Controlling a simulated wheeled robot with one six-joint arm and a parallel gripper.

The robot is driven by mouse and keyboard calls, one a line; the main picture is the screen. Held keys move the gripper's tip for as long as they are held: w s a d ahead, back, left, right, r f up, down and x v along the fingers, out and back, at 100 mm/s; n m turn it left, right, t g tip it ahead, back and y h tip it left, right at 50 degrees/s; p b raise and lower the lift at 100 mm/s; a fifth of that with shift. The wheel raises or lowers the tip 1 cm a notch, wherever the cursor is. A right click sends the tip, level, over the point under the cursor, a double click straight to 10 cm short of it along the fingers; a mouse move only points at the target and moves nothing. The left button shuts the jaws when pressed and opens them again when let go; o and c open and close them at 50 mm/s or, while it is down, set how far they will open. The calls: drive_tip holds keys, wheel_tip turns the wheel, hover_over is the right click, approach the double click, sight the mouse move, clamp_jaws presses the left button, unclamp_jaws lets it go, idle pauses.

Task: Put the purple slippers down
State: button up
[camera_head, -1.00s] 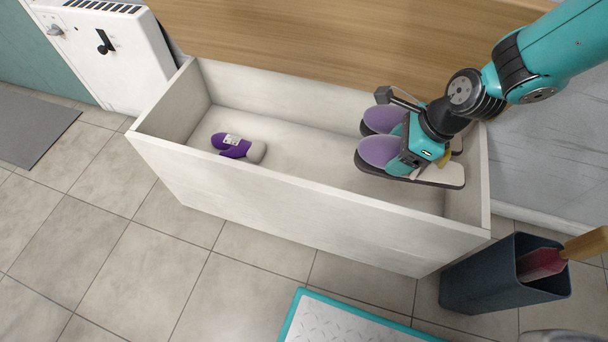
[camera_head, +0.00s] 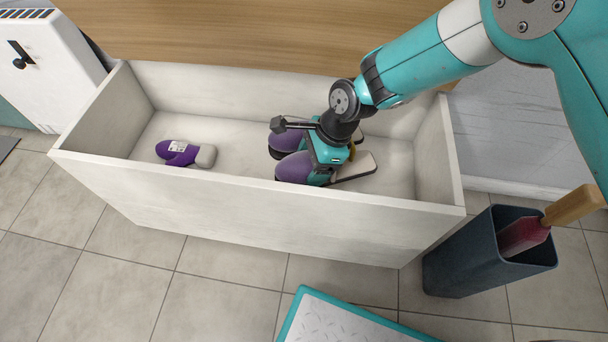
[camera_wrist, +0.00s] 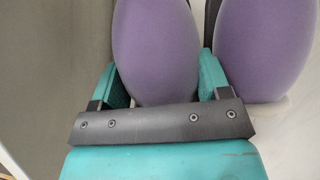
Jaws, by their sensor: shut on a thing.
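The pair of purple slippers (camera_head: 293,167) with pale footbeds is inside the white basin (camera_head: 250,205), right of its middle. My gripper (camera_head: 322,172) is over the slippers and shut on the nearer one. In the wrist view, the purple toe of the held slipper (camera_wrist: 157,50) sits between the two teal fingers. The second slipper's toe (camera_wrist: 262,45) is close beside it on the right. My gripper hides part of both slippers in the head view. I cannot tell whether their soles touch the basin floor.
A purple and grey bottle-like item (camera_head: 185,153) lies on the basin floor at the left. The basin's near wall and right end wall are close to the slippers. A dark bin (camera_head: 487,255) with a wooden-handled tool (camera_head: 545,220) stands outside, right.

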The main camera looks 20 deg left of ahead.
wheel_tip(320, 180, down, 7)
drive_tip(key=b, duration=0.3)
drive_tip(key=shift+r, duration=0.1)
drive_tip(key=o, duration=1)
drive_tip(key=shift+o, duration=0.2)
drive_tip(key=p+v, duration=0.6)
drive_tip(key=v, duration=0.6)
drive_tip(key=shift+p, duration=0.3)
